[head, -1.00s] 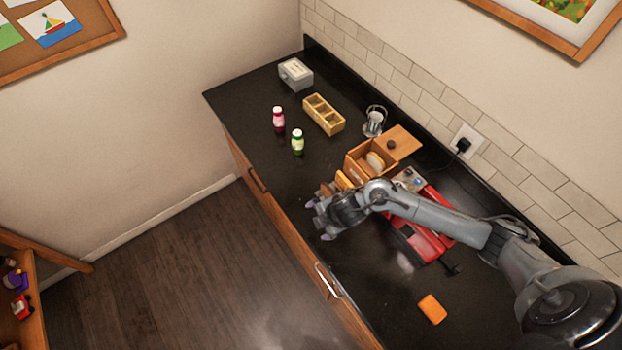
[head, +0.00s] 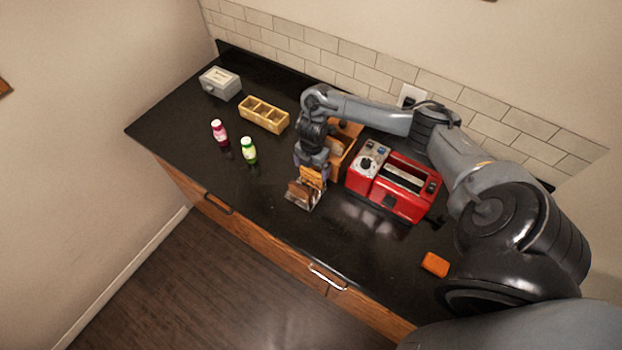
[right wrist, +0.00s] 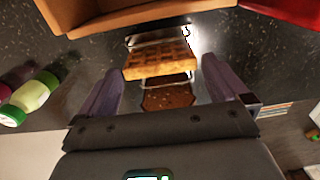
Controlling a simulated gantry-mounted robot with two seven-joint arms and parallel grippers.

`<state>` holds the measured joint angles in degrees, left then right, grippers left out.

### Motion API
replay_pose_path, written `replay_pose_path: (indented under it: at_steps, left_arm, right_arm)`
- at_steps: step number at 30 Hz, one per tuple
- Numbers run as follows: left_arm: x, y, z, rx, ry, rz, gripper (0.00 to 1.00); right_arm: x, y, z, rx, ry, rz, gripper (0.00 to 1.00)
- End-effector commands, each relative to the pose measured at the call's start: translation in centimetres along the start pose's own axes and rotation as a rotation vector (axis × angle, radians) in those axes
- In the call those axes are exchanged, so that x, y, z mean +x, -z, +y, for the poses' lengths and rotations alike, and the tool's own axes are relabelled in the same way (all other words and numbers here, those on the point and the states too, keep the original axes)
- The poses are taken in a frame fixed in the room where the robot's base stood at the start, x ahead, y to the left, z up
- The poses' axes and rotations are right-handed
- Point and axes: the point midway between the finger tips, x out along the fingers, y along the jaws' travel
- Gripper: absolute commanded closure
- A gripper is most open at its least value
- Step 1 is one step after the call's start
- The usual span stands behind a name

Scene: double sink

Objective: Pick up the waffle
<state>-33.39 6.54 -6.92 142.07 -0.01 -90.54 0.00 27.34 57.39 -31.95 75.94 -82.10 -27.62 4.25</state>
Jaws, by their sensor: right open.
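The waffle (head: 313,177) is golden with a square grid and stands in a small wire rack (head: 318,203) on the black counter. In the right wrist view the waffle (right wrist: 160,61) lies ahead, across the space between my fingers. A dark brown bread slice (head: 299,190) is in the same rack, and it also shows in the right wrist view (right wrist: 168,97). My right gripper (head: 311,164) is open above the rack, with one finger on each side of the waffle; I cannot tell if they touch it. My left gripper is out of view.
A red toaster (head: 398,185) stands right of the rack, and a wooden bread box (head: 343,150) behind it. A green bottle (head: 249,151) and a pink bottle (head: 220,133) stand to the left. An orange block (head: 435,264) lies at the right front.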

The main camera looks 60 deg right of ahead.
Motion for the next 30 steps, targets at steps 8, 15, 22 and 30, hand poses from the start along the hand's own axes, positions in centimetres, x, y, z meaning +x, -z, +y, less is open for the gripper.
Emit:
replay_pose_path:
  at_steps: [8,15,22,30]
  left_arm:
    - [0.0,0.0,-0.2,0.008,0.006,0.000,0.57]
    - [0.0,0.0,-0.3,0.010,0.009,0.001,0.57]
    - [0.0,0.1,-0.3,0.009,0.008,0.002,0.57]
    - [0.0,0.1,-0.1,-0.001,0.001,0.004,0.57]
  right_arm:
    - [2.6,0.1,-0.1,0.000,0.003,0.002,0.00]
    - [5.2,0.1,0.0,0.000,0.000,0.000,0.00]
    - [5.5,0.1,0.0,-0.002,-0.001,0.000,0.00]
    - [5.5,0.1,0.0,-0.001,-0.001,0.000,0.24]
